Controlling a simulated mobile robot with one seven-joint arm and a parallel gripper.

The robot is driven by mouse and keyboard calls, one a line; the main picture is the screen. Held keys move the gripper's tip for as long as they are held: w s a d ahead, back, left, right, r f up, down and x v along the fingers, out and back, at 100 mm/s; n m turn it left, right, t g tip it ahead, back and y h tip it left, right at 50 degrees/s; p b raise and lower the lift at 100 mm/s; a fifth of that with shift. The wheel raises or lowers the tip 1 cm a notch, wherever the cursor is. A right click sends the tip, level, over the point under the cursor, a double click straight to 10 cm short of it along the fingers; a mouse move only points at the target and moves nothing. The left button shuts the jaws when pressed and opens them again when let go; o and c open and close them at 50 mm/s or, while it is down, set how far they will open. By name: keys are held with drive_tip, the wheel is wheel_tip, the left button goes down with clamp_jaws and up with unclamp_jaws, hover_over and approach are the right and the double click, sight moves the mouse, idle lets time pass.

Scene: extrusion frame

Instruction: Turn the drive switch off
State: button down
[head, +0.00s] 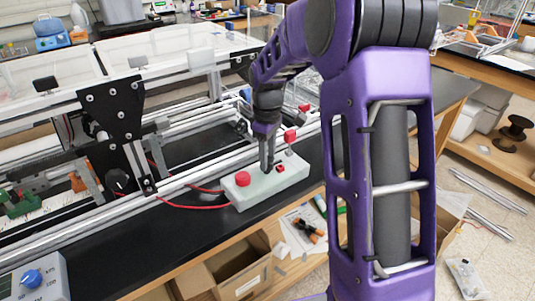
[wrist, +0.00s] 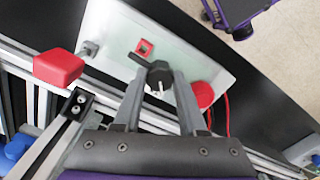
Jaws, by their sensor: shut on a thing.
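A pale control box (head: 263,190) lies on the black bench beside the extrusion frame. It carries a round red button (head: 243,179), a small red square switch (head: 280,168) and a red-capped lever (head: 290,137). In the wrist view the red cap (wrist: 58,67) is close to the camera, left of my fingers. A black knob (wrist: 158,76) stands on the box between the square switch and the round button. My gripper (head: 266,168) points down at the box, its fingers (wrist: 160,84) closed around the black knob. The fingers hide part of the knob; no label is readable.
Red cables (head: 195,204) run from the box to the left. Aluminium rails (head: 80,233) lie along the frame behind the box. Another device with a blue knob (head: 32,279) sits at lower left. A strip of black bench (head: 150,245) in front is clear.

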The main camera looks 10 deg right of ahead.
drive_tip(key=shift+n, duration=0.6)
drive_tip(key=shift+c, duration=2.3)
unclamp_jaws()
drive_tip(key=shift+r, duration=0.1)
wheel_tip(320, 180, up, 17)
drive_tip(key=p, duration=0.1)
drive_tip(key=shift+r, duration=0.15)
